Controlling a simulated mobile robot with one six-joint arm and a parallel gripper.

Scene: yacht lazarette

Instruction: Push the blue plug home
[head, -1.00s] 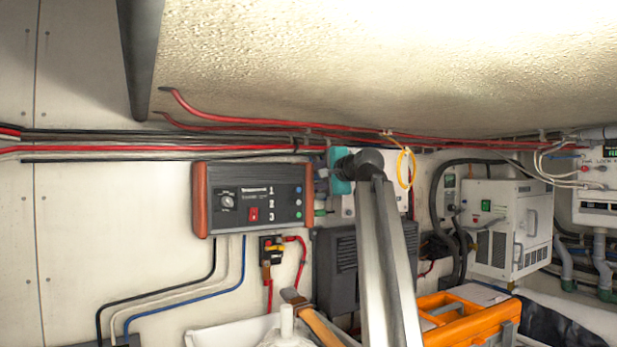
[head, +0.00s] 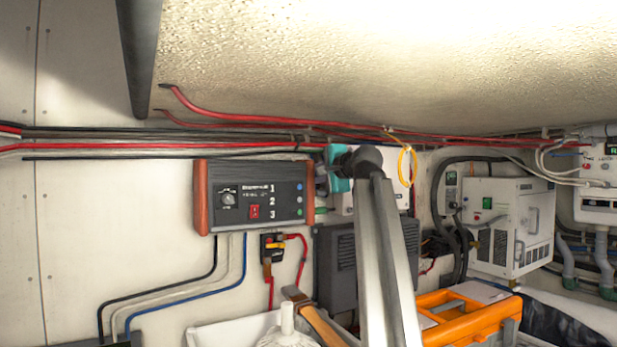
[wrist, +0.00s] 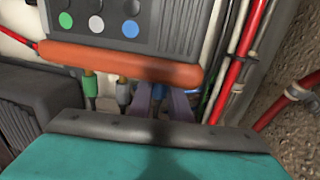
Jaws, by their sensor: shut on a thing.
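The grey control box (head: 254,197) with orange end caps is on the wall; it also shows in the wrist view (wrist: 150,12). Green, grey and blue dots mark its face near the right end cap (wrist: 120,62). Below that cap in the wrist view are a green plug (wrist: 90,88) and a grey plug (wrist: 123,92). My gripper (wrist: 168,100) is beside them, in line with the blue dot, its purplish fingers close to the cap. It is shut on the blue plug, which the fingers mostly hide. I cannot tell how deep the plug sits.
Red and black cables (head: 250,147) run along the wall just above the box; a red cable (wrist: 240,55) passes right of the fingers in the wrist view. A black ribbed unit (head: 336,262) is below. A breaker switch (head: 272,248) and an orange toolbox (head: 465,318) are lower down.

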